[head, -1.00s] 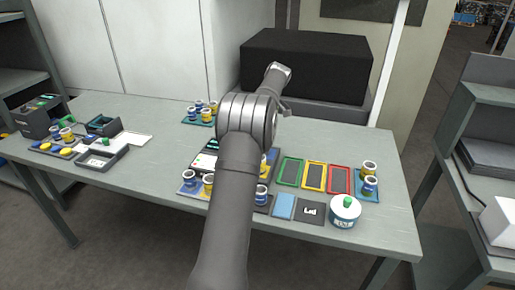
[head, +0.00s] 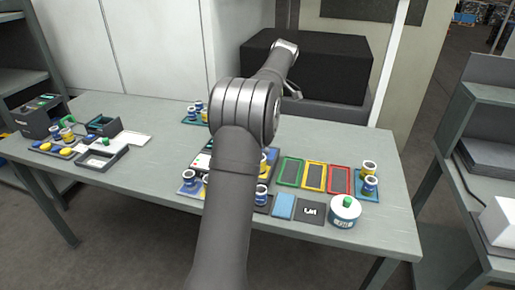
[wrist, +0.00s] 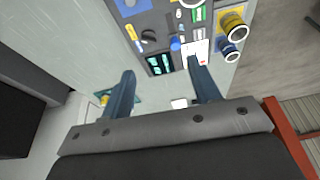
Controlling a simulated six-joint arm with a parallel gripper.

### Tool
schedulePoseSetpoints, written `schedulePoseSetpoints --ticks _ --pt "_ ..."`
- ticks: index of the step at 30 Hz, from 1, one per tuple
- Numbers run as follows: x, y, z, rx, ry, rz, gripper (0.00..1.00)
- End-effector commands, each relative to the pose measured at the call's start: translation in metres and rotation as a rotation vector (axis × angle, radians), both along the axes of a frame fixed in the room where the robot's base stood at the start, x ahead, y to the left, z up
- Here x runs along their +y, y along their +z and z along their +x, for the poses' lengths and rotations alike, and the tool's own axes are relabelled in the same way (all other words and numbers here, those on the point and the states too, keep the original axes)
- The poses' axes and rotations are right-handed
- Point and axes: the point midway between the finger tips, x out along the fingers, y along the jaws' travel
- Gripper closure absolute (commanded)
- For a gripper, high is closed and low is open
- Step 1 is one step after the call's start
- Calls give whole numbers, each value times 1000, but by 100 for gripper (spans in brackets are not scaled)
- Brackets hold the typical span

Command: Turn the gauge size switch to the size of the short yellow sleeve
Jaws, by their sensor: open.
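My gripper (wrist: 160,66) is open and empty in the wrist view, its two fingers apart above the table. Beyond the fingertips is the gauge (wrist: 165,20), a grey panel with a dark display (wrist: 159,64) showing green marks. A black knob (wrist: 148,37) and a small yellow part (wrist: 132,32) are on it; I cannot tell which is the size switch or its setting. A yellow sleeve (wrist: 235,26) and a blue sleeve (wrist: 229,49) stand beside the gauge. I cannot tell which yellow sleeve is short. In the head view my arm hides most of the gauge (head: 203,160).
Green (head: 290,172), yellow (head: 315,176) and red (head: 339,180) frames lie right of my arm. A black box (head: 325,68) stands behind the table. The table's middle left is clear.

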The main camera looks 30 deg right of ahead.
Motion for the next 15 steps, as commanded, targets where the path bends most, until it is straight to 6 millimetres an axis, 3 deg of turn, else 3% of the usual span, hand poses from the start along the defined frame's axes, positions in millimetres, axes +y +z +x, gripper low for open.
schedulePoseSetpoints --ticks 15 --pt "43 0 -73 113 -8 -109 44"
